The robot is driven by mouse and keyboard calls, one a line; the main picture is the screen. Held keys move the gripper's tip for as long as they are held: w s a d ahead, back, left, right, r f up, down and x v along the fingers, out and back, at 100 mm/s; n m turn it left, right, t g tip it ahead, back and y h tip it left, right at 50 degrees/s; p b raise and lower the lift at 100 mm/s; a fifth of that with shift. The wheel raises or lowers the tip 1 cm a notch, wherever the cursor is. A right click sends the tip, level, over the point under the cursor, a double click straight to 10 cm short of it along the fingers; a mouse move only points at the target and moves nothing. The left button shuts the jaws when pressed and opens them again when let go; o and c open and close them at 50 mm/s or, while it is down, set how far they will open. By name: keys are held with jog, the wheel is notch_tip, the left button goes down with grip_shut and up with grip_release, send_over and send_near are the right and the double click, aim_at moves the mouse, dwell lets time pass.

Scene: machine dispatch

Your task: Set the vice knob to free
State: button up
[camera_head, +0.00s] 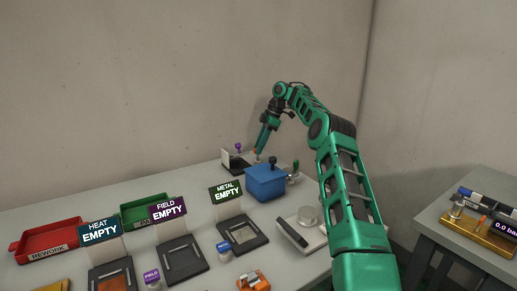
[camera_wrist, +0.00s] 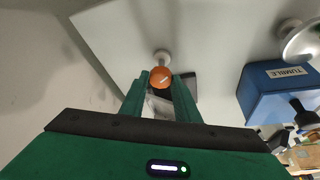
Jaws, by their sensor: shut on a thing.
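An orange knob (camera_wrist: 161,77) with a pale mark on its face sits between my fingertips in the wrist view. My gripper (camera_wrist: 160,88) is shut on it, and the fingers hide part of its sides. In the head view my gripper (camera_head: 260,150) points down at the back of the table, left of and behind the blue box, and the orange knob (camera_head: 256,153) shows small at its tips. No label on the knob is readable, so I cannot tell its setting or confirm that it is the vice knob.
A blue box (camera_head: 266,183) stands close by; its label reads TUMBLE in the wrist view (camera_wrist: 285,88). A dark fixture with a purple knob (camera_head: 239,147) is to the left of my gripper. A green-knobbed part (camera_head: 295,165) stands right of the box.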

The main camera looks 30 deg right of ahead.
jog(key=shift+o, duration=0.4)
jog(key=shift+w+d+r+n, duration=0.2)
jog(key=shift+w+r+n, duration=0.1)
jog(key=shift+n, duration=0.2)
jog(key=shift+o, duration=0.3)
jog(key=shift+w+a+n+g, duration=0.1)
jog(key=shift+w+n+g, duration=0.05)
jog(key=shift+n+g, duration=0.2)
jog(key=o, duration=0.9)
jog(key=shift+f, duration=0.1)
